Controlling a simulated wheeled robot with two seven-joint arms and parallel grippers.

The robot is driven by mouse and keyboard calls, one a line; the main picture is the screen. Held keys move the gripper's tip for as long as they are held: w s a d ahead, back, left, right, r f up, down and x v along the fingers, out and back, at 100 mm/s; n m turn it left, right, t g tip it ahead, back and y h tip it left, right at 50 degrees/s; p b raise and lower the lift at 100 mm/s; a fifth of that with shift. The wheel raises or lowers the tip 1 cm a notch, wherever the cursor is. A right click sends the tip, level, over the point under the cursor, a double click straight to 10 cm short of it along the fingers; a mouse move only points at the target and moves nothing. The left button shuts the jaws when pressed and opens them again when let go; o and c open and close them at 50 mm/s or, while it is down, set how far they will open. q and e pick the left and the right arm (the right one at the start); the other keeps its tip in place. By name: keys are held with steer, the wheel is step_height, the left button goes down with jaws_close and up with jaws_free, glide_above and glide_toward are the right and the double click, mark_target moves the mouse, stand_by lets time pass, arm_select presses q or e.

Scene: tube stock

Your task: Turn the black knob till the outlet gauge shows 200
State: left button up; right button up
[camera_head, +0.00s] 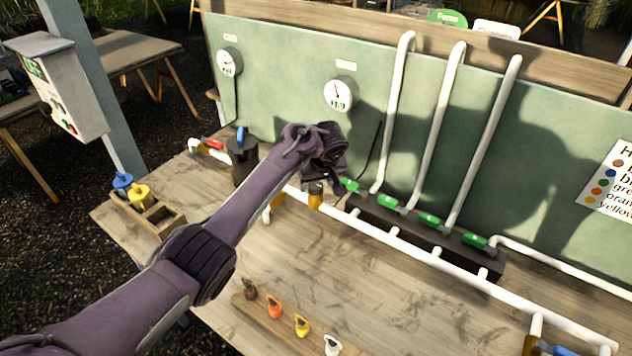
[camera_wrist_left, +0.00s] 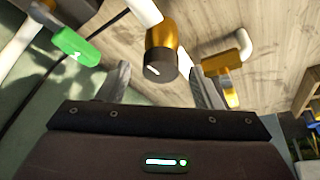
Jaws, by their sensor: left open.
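The black knob (camera_head: 316,187) caps a brass regulator body (camera_head: 315,202) on the white pipe. In the left wrist view the knob (camera_wrist_left: 160,68) has a pale mark on its face. My left gripper (camera_head: 324,178) is open, close to the knob; in the left wrist view its two fingers (camera_wrist_left: 158,76) stand on either side of the knob, with gaps. Two round gauges are on the green panel: a left gauge (camera_head: 229,62) and a right gauge (camera_head: 340,93). Their labels and readings are too small to read, so I cannot tell which is the outlet gauge. My right gripper is not in view.
Several green valve handles (camera_head: 429,220) sit on the manifold to the right; one (camera_wrist_left: 75,46) is near my left finger. A black canister (camera_head: 242,158) stands left of the arm. The middle of the bench is clear.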

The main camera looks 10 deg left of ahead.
arm_select(q)
steer(key=shift+w+a+f, duration=0.15)
steer(key=shift+f, duration=0.2)
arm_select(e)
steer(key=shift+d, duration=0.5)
arm_select(q)
steer(key=c, duration=1)
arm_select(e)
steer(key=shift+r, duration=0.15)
arm_select(q)
steer(key=m+h+p, duration=0.1)
steer(key=m+p, duration=0.2)
steer(key=shift+a+r, duration=0.1)
steer(key=shift+r, duration=0.05)
steer(key=m+h+p, duration=0.1)
steer(key=m+p, duration=0.1)
steer(key=m, duration=0.1)
steer(key=shift+m+t, duration=0.3)
steer(key=shift+m, duration=0.1)
steer(key=shift+a+m+h, duration=0.1)
steer(key=shift+m+h, duration=0.2)
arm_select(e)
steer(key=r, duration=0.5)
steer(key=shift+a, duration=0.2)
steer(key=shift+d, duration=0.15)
